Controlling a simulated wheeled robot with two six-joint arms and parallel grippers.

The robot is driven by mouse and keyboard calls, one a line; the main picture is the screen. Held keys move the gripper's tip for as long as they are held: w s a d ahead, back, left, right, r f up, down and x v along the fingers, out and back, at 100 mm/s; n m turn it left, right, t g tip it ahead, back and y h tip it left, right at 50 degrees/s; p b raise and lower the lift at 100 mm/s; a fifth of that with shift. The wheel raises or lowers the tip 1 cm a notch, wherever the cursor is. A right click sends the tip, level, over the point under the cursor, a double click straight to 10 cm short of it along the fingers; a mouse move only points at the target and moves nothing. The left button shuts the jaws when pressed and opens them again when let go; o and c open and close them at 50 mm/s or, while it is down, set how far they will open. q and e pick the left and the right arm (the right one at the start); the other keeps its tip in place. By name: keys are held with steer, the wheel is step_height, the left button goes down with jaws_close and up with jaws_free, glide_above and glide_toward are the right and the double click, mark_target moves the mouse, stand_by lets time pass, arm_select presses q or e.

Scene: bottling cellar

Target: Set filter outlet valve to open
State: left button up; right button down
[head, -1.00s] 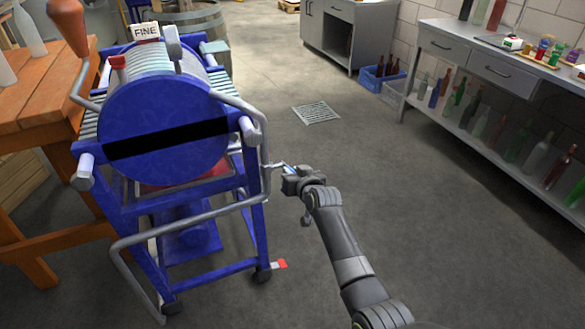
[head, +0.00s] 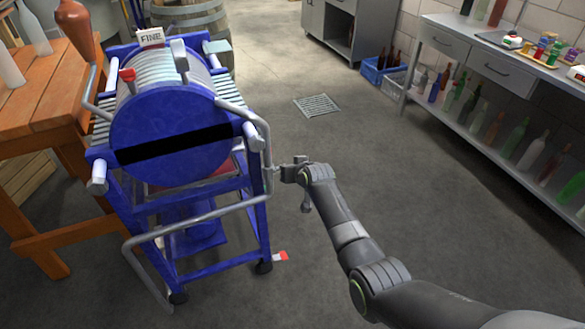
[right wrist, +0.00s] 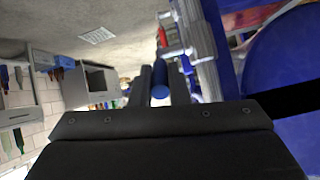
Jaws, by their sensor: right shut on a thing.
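The blue plate filter (head: 170,140) stands on its wheeled frame at the left of the head view, with a sign reading FINE (head: 151,38) on top. A grey pipe (head: 262,132) runs down its right side. My right gripper (head: 281,172) is at this pipe, where the outlet valve seems to sit. In the right wrist view, its two dark fingers are shut on a blue handle (right wrist: 160,92), seen end-on. The gripper hides the handle in the head view, so I cannot read its angle there. My left gripper is not in view.
A wooden table (head: 40,95) with bottles stands left of the filter. A red and white piece (head: 280,256) is low by the frame's right wheel. A bottle shelf (head: 480,110) runs along the right. The floor around the drain grate (head: 317,105) is clear.

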stand_by(0.3)
steer(key=c, duration=1.4)
jaws_free()
steer(key=shift+s+r, duration=0.1)
steer(key=shift+s+d+r+p, duration=0.2)
steer(key=shift+s+r+p, duration=0.1)
steer(key=shift+s+r, duration=0.15)
steer(key=p+v, duration=0.1)
steer(key=v, duration=1.4)
steer(key=shift+s+d+r, duration=0.1)
steer(key=shift+s+r, duration=0.05)
steer(key=shift+s, duration=0.25)
